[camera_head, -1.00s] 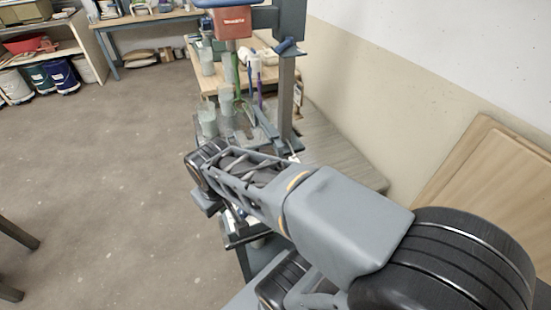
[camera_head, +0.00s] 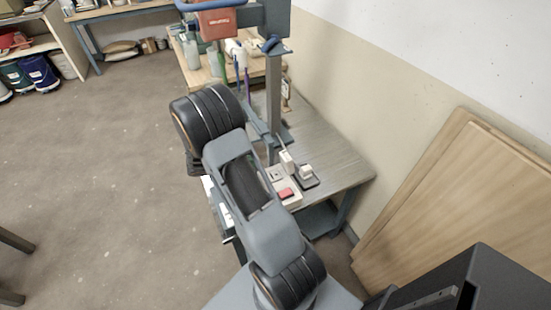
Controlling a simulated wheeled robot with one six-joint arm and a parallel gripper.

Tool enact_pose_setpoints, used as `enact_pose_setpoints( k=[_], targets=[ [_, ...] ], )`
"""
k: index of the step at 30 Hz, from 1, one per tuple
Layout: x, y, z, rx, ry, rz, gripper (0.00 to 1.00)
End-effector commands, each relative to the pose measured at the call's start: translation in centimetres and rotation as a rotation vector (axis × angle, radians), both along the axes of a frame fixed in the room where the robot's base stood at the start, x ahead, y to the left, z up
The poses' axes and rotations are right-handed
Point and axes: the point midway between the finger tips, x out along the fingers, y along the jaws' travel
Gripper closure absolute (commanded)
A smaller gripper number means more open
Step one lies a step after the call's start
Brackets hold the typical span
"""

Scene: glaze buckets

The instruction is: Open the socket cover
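A wooden-topped bench (camera_head: 335,165) stands right of my arm. On it is a small pale box with a red top part (camera_head: 286,193). Beside it, a white block (camera_head: 306,172) sits on a dark grey base, and a flat pale plate (camera_head: 276,173) lies to its left. One of these may be the socket with its cover; at this size I cannot tell which, nor whether a cover is open or shut. My arm stands in front of the bench's left part and hides some of it. My gripper cannot be made out.
A press with a red head (camera_head: 216,24) and a grey column (camera_head: 273,100) stands at the bench's back. Bottles (camera_head: 190,50) stand behind it. Wooden boards (camera_head: 450,200) lean on the right wall. The floor (camera_head: 100,190) at left is clear.

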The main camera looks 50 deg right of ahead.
Motion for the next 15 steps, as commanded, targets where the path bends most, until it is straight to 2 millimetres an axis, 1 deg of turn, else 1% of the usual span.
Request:
enact_pose_setpoints(
  k=[5, 15],
  targets=[
    [0.0, -1.2, -0.7, -0.017, 0.042, 0.024, 1.00],
    [-1.9, -5.7, -2.7, -0.017, 0.045, 0.024, 1.00]
  ],
)
